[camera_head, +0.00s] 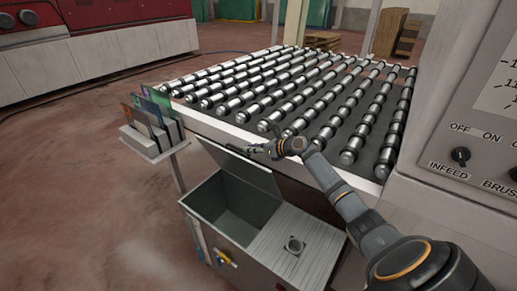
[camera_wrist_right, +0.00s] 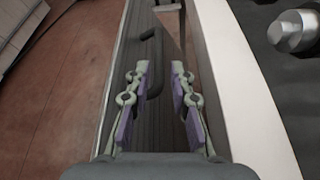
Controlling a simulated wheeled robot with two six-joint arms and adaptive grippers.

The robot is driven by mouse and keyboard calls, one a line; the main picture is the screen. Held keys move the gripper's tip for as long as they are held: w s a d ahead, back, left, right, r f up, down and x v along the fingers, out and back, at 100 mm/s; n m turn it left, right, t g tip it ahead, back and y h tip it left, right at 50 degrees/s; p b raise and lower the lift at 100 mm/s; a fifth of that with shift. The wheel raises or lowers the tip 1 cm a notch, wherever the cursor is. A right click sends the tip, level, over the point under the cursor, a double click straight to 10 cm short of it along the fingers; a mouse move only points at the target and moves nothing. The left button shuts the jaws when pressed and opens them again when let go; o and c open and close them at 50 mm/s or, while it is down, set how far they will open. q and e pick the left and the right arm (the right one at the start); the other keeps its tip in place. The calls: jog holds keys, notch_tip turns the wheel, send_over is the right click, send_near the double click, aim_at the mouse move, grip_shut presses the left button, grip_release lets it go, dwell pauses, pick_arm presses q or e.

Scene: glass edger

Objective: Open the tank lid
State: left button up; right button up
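The tank (camera_head: 215,226) stands under the front edge of the roller table, with its left compartment open to view. The tank lid (camera_head: 238,166) is a grey panel standing raised and tilted at the back of that opening. My right gripper (camera_head: 257,149) is at the lid's upper edge. In the right wrist view, my right gripper (camera_wrist_right: 158,78) has its fingers apart, over a dark narrow panel, probably the lid (camera_wrist_right: 165,120). A dark bent handle (camera_wrist_right: 155,82) shows between the fingers; I cannot tell whether they touch it. My left gripper is not in view.
The roller table (camera_head: 290,95) lies just above and behind the tank. A rack with colored plates (camera_head: 150,125) is to the left. A control panel (camera_head: 475,140) stands to the right. The tank's right half has a fixed grey cover (camera_head: 300,244). The floor at left is clear.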

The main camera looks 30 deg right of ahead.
jog(key=v, duration=0.4)
jog(key=shift+a+r, duration=0.1)
dwell(0.3)
